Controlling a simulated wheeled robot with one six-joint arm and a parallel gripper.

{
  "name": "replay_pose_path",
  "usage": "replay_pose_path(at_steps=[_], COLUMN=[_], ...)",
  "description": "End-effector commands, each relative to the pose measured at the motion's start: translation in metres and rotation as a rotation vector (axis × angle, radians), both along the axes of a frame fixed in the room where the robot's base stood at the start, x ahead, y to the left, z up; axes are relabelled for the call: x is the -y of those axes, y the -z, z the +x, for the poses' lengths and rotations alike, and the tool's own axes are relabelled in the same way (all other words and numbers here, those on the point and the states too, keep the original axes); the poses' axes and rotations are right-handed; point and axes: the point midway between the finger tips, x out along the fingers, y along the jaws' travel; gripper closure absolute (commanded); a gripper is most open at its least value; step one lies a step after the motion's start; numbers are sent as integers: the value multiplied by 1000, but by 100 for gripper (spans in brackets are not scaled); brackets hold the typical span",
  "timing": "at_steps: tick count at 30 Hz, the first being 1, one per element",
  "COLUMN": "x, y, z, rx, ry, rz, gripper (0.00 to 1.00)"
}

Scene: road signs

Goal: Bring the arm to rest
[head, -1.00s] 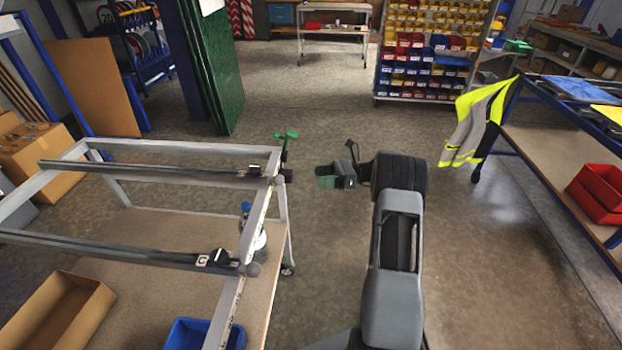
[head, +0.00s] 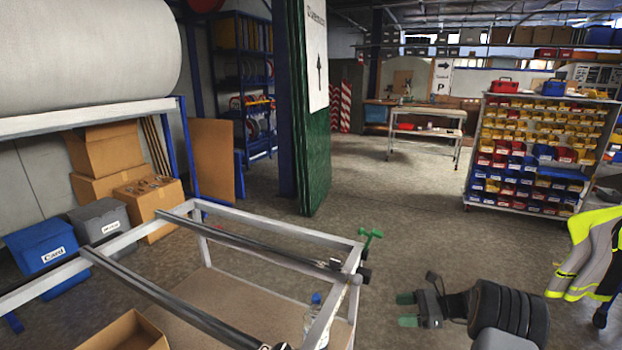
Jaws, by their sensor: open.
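My gripper (head: 406,310) shows at the lower right of the head view. Its two green fingertips are apart, with nothing between them. It points left, toward the near corner of a grey metal frame table (head: 270,242), and is clear of it. A green clamp handle (head: 369,243) stands up at that table's corner, above and left of my gripper.
A rack of yellow, red and blue bins (head: 538,150) stands at the right rear. A hi-vis vest (head: 590,255) hangs at the right edge. Green panels (head: 316,165) stand upright in the middle. A cardboard box (head: 125,332) sits in the frame table. Open floor (head: 400,225) lies beyond my gripper.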

Motion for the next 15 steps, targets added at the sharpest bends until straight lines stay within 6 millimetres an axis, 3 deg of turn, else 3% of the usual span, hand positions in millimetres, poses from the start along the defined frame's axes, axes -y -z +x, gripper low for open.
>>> replay_pose_path(at_steps=[3, 7, 15], x=[-16, -31, -60], y=[6, -3, -51], z=[-34, -69, -149], rx=[71, 178, 519], ry=[-143, -337, -865], rz=[-234, -461, -918], gripper=[37, 37, 37])
